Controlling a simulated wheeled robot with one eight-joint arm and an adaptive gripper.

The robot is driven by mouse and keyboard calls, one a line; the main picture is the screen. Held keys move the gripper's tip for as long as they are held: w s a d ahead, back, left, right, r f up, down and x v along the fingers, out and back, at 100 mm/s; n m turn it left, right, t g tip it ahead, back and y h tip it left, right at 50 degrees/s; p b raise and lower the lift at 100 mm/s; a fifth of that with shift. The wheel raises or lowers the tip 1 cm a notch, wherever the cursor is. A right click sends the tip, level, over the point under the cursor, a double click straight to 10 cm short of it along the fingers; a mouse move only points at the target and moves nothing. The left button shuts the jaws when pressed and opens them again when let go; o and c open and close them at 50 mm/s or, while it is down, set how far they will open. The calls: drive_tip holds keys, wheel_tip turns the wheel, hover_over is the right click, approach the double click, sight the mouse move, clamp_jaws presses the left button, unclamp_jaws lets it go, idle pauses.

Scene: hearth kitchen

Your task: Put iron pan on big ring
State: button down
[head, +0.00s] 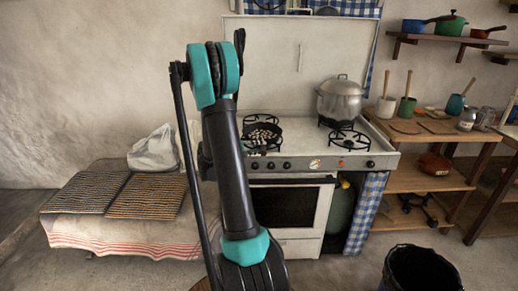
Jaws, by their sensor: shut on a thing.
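My arm crosses in front and hides the pan's left side and handle. My gripper (204,160) is mostly hidden behind my arm; only a dark part shows at the arm's left edge. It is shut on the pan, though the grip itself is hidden.
A lidded metal pot (340,101) stands on the back right burner. The front right burner (349,139) is empty. Shelves stand at right, with a black bin (421,268) in front.

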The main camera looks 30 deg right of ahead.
drive_tip(key=c, duration=1.4)
unclamp_jaws()
drive_tip(key=shift+f, duration=0.1)
drive_tip(key=shift+o, duration=0.2)
drive_tip(key=w+v, duration=0.1)
drive_tip(key=v, duration=1.1)
drive_tip(key=s+a+f+t+y, duration=0.1)
drive_tip(key=s+a+f+y, duration=0.4)
drive_tip(key=s+a, duration=0.6)
drive_tip(key=s+a+f+t+y, duration=0.2)
drive_tip(key=s+a+f+y, duration=0.3)
drive_tip(key=s+a+y, duration=0.5)
drive_tip(key=shift+s+a+y, duration=0.3)
drive_tip(key=shift+s+a, duration=0.4)
drive_tip(key=shift+s, duration=0.5)
